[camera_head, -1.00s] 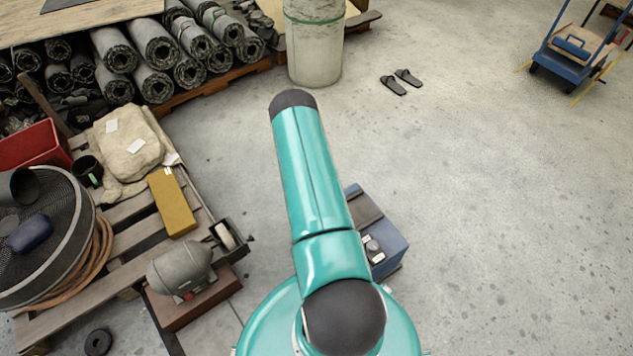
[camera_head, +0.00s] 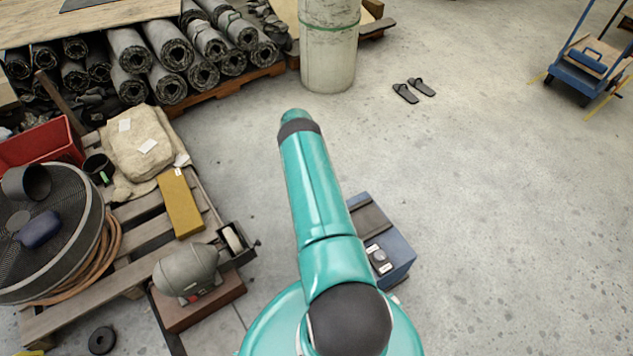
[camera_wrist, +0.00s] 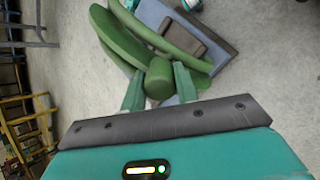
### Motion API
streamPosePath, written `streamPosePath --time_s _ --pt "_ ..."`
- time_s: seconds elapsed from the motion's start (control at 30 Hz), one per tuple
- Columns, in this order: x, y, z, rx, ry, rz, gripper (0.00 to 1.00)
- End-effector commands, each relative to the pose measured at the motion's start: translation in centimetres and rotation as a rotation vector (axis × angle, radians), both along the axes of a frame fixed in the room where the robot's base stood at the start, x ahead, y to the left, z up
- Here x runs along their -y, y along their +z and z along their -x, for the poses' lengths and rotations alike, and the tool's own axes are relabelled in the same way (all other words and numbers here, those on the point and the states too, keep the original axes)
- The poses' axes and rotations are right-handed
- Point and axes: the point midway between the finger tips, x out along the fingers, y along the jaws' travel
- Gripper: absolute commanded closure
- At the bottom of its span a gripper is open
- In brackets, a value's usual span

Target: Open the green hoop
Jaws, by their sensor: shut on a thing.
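In the wrist view, a green hoop (camera_wrist: 180,38) shows as curved green bands in the upper middle. A rounded green stub (camera_wrist: 159,80) at its near end sits between the two teal fingers of my gripper (camera_wrist: 159,88). The gripper is shut on this green part. In the head view my arm reaches up the middle and hides the gripper and the held hoop. A thin green band (camera_head: 329,27) also circles a pale drum (camera_head: 327,60) at the top; I cannot tell whether it is linked to the held part.
A blue box (camera_head: 397,250) stands right of my arm. Sandals (camera_head: 414,90) and a blue cart (camera_head: 578,80) are at upper right; right floor is clear.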

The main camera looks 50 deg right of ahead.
Motion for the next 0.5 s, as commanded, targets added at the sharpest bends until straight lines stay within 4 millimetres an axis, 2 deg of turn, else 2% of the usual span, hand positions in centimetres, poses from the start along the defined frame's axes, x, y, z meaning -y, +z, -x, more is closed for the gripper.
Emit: streamPosePath --time_s 0.1,0.13,0.23,0.5 --pt "-0.07 -0.01 -0.02 -0.003 0.0 -0.005 1.0" --pt "-0.07 -0.01 -0.02 -0.003 0.0 -0.005 0.66" --pt "-0.03 -0.01 -0.06 -0.003 0.0 -0.005 0.48" --pt "0.02 0.02 -0.08 -0.002 -0.001 -0.004 0.48"
